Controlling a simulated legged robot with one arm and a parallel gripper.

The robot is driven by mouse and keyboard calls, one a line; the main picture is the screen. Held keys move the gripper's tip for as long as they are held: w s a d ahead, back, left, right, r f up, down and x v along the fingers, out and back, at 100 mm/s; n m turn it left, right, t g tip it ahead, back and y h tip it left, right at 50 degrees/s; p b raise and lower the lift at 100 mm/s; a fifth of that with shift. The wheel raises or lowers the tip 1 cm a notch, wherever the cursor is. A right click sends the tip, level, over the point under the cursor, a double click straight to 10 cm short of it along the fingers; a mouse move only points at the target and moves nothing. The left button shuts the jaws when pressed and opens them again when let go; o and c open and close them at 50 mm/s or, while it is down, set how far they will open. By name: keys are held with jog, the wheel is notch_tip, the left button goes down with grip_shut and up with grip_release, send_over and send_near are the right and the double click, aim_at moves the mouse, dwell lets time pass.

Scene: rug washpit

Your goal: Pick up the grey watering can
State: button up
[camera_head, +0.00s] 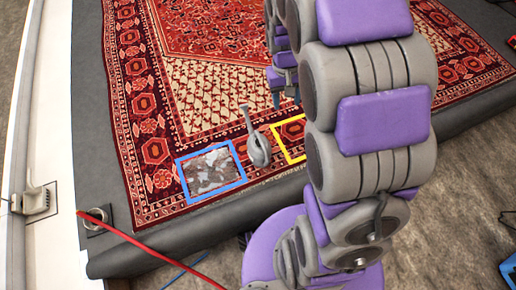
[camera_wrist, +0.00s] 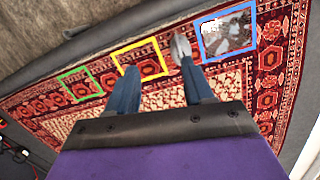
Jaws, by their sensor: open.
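The grey watering can (camera_head: 257,148) stands on the red patterned rug (camera_head: 150,125), between the blue-framed square and the yellow-framed square. In the wrist view the can (camera_wrist: 180,47) shows just beyond the tip of the right finger. My gripper (camera_wrist: 157,68) is open, with nothing between its two blue fingers. In the head view my gripper (camera_head: 277,94) is up and right of the can in the picture, apart from it and partly hidden by my arm.
The blue-framed square (camera_head: 181,179) has a mottled grey-white patch inside. The yellow-framed square (camera_head: 290,157) is partly behind my arm. A green-framed square (camera_wrist: 62,81) lies farther left in the wrist view. A red hose (camera_head: 150,247) crosses the dark platform edge (camera_head: 130,258).

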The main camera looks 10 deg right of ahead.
jog(key=w+d+f, duration=0.1)
jog(key=w+f, duration=0.6)
jog(key=n+t+b, duration=0.1)
jog(key=n, duration=0.1)
send_over(259, 135)
notch_tip(259, 135, down, 31)
jog(key=shift+y, duration=0.4)
notch_tip(259, 135, down, 12)
jog(key=b, duration=0.3)
jog(key=shift+s+d+r, duration=0.1)
jog(key=shift+d, duration=0.05)
jog(key=shift+a+f+b, duration=0.2)
jog(key=shift+f+b, duration=1.1)
jog(key=shift+f, duration=1.3)
jog(key=shift+r, duration=0.1)
grip_shut()
